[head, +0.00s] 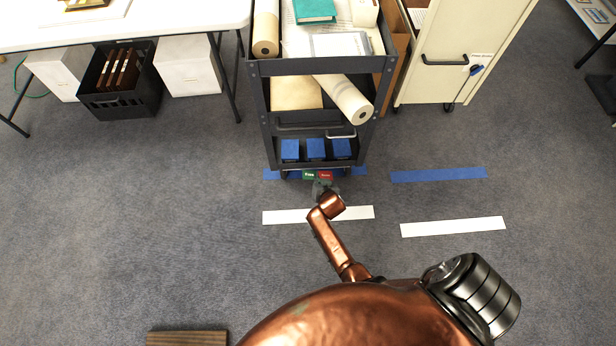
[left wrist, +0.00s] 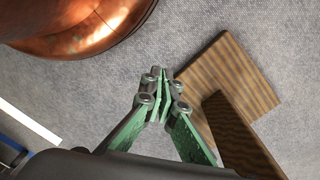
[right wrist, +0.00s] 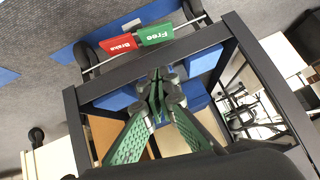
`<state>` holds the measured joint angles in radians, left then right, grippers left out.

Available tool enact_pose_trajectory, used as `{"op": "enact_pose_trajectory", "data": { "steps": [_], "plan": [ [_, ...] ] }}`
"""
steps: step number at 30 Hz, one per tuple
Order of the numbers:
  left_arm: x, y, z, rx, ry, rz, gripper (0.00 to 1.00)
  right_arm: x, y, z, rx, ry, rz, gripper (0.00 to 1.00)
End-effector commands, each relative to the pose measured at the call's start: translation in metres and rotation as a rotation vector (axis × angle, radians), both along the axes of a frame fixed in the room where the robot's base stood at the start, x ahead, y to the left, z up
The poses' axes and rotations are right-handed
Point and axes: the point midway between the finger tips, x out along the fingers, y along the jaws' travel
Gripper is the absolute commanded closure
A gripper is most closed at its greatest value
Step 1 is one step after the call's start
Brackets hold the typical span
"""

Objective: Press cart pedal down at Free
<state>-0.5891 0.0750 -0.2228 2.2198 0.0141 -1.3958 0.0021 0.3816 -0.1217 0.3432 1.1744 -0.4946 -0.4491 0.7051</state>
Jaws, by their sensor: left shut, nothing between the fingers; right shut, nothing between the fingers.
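The dark cart (head: 322,66) stands with its pedals low at its near edge. The green Free pedal (head: 309,174) is on the left and the red Brake pedal (head: 326,175) on its right in the head view. My right gripper (head: 322,186) is shut and empty, close to the pedals. In the right wrist view the shut fingertips (right wrist: 158,76) show below the Free pedal (right wrist: 156,33) and the Brake pedal (right wrist: 119,46), with a visible gap in the picture. My left gripper (left wrist: 160,72) is shut and empty above the floor.
Blue boxes (head: 315,149) sit on the cart's low shelf. White (head: 452,227) and blue (head: 438,175) strips mark the carpet. A cream cabinet (head: 465,35) stands right of the cart, a white table (head: 150,22) left. A wooden piece (left wrist: 228,75) lies near my left gripper.

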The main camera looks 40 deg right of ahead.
Motion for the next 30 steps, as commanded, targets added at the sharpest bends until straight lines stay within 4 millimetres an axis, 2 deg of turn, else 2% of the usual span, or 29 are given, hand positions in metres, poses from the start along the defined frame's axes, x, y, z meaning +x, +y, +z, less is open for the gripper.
{"op": "enact_pose_trajectory", "data": {
  "steps": [12,17,21,30],
  "plan": [
    [0.001,-0.001,0.005,-0.001,-0.001,0.000,1.00,0.002,0.000,-0.002,0.000,0.000,0.001,1.00],
    [0.002,-0.003,0.025,-0.007,-0.002,0.002,1.00,0.008,-0.003,-0.011,-0.001,0.001,0.002,1.00],
    [0.002,-0.006,0.051,-0.014,-0.001,0.003,1.00,0.016,-0.006,-0.021,-0.001,0.003,0.001,1.00],
    [0.039,-0.035,0.010,-0.095,-0.154,-0.010,1.00,0.043,-0.016,-0.051,-0.001,0.004,0.002,1.00]
  ]
}}
